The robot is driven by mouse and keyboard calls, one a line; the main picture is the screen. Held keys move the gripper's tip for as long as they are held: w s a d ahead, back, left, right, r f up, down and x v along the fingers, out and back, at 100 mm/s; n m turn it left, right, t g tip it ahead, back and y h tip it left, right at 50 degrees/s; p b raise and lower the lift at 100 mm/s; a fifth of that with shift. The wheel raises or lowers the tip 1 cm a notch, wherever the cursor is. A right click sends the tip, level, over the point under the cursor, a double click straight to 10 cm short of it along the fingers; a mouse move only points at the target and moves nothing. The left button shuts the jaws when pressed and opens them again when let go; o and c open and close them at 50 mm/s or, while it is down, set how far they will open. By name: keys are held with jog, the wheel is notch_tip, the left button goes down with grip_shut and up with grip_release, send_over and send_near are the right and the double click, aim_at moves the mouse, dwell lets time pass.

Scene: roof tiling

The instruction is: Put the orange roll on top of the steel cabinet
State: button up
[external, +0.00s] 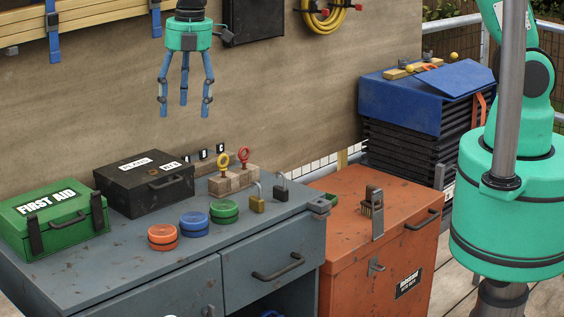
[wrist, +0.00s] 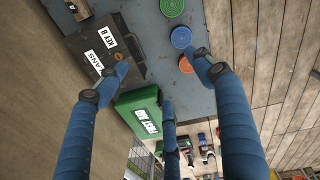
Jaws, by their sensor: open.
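The orange roll (external: 162,237) is a low round disc with a darker band around its side. It lies flat on the top of the blue-grey metal cabinet (external: 115,262), near its front edge, left of a blue and a green roll. In the wrist view the orange roll (wrist: 186,65) shows between two fingers, close to the right one. My gripper (external: 186,108) has three blue fingers, spread and empty, pointing down. It hangs well above the cabinet top, in front of the wooden wall. In the wrist view my gripper (wrist: 165,85) also holds nothing.
The blue roll (external: 194,223) and green roll (external: 224,211) lie close beside the orange one. An orange chest (external: 345,225) stands right.

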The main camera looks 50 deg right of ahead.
jog(key=s+d+r+m+t, duration=0.1)
jog(key=s+d+r+m, duration=0.15)
jog(key=d+r, duration=0.6)
jog(key=s+d+r+m, duration=0.1)
jog(key=d+r+m, duration=0.35)
jog(key=d, duration=0.65)
jog(key=s+d+r+m+t, duration=0.1)
jog(key=d+r+m, duration=0.2)
jog(key=d+r, duration=0.55)
jog(key=s+d+r+m+t, duration=0.1)
jog(key=s+d+m+t, duration=0.1)
jog(key=s+d+m, duration=1)
jog(key=s+d, duration=0.9)
jog(key=d, duration=0.1)
jog(key=shift+s+r+t+h, duration=0.2)
jog(key=shift+s+t+h, duration=0.1)
jog(key=shift+s+t, duration=0.1)
notch_tip(320, 180, down, 5)
jog(key=b, duration=0.4)
jog(key=shift+r+b, duration=0.15)
jog(key=shift+b, duration=0.25)
